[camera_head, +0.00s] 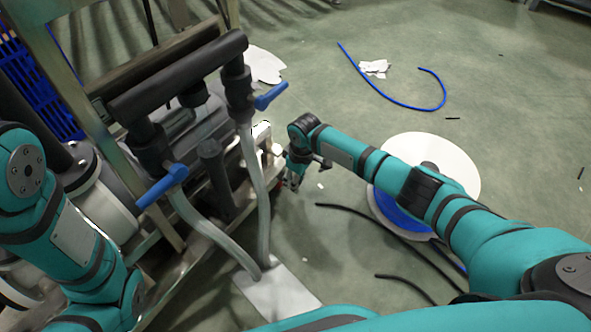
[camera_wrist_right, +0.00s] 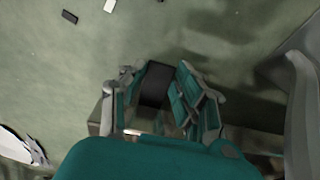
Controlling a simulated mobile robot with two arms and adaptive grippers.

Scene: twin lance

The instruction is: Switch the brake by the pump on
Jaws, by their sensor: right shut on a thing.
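The pump assembly, with black pipes (camera_head: 165,80) and two blue valve handles (camera_head: 162,186) (camera_head: 271,96), stands on a metal frame at the left in the head view. My right gripper (camera_head: 293,181) is low beside the frame's right end, near a small red part (camera_head: 278,186). In the right wrist view, the right gripper's fingers (camera_wrist_right: 155,76) close around a dark block-like part (camera_wrist_right: 156,84). I cannot tell for certain whether this part is the brake. The brake is not clearly identifiable. My left arm shows at the left, but its gripper is out of view.
Grey hoses (camera_head: 258,180) run down to a pale plate (camera_head: 275,290) on the floor. A white-and-blue reel (camera_head: 455,160) lies right of my right gripper, partly behind my arm. Black tube pieces (camera_head: 350,212) and a blue hose (camera_head: 400,105) lie on the floor. Open floor is at the upper right.

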